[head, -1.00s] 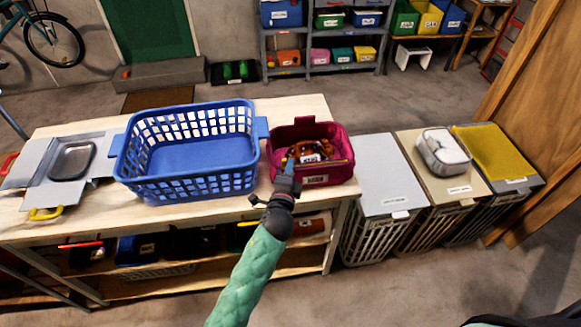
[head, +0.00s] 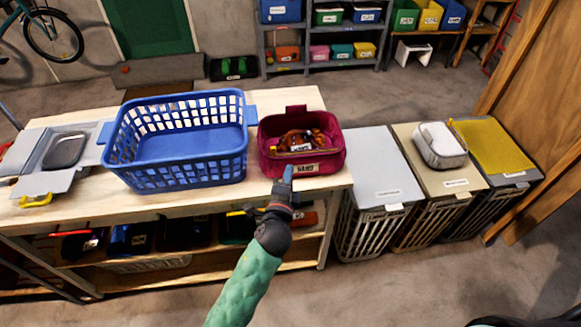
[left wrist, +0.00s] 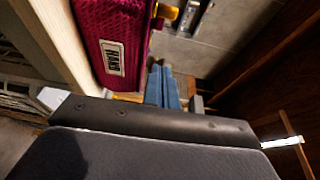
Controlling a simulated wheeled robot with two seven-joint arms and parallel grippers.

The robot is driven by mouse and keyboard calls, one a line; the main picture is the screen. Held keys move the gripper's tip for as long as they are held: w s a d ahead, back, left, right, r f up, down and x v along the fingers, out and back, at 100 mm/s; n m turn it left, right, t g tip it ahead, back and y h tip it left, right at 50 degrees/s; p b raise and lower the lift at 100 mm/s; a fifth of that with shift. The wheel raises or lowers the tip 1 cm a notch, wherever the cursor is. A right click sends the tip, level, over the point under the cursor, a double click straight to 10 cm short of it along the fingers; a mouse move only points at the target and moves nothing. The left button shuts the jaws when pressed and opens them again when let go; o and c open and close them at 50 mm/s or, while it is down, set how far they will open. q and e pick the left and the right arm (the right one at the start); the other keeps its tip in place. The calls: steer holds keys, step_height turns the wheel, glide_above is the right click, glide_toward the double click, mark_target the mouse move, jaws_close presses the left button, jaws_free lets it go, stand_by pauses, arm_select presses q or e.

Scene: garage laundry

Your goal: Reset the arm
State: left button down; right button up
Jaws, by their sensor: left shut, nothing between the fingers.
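My left arm, in a green sleeve, reaches in from the bottom of the head view. Its left gripper (head: 287,176) is shut and empty, in front of the magenta bin at the table's front edge. The blue fingers show close together in the left wrist view (left wrist: 163,88). The magenta bin (head: 334,157) has a label on its front and holds brown and orange items. It also shows in the left wrist view (left wrist: 92,25), beside the fingers. My right gripper is not in view.
A blue basket (head: 178,180) stands on the wooden table (head: 270,190), left of the bin. A grey metal tray (head: 62,150) lies further left. Three lidded hampers stand to the right; a white case (head: 440,145) rests on the middle one. Floor in front is clear.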

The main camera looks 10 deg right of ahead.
arm_select(q)
steer(key=shift+v, duration=1.05)
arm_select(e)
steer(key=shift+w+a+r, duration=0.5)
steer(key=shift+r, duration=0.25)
arm_select(q)
steer(key=shift+a, duration=0.15)
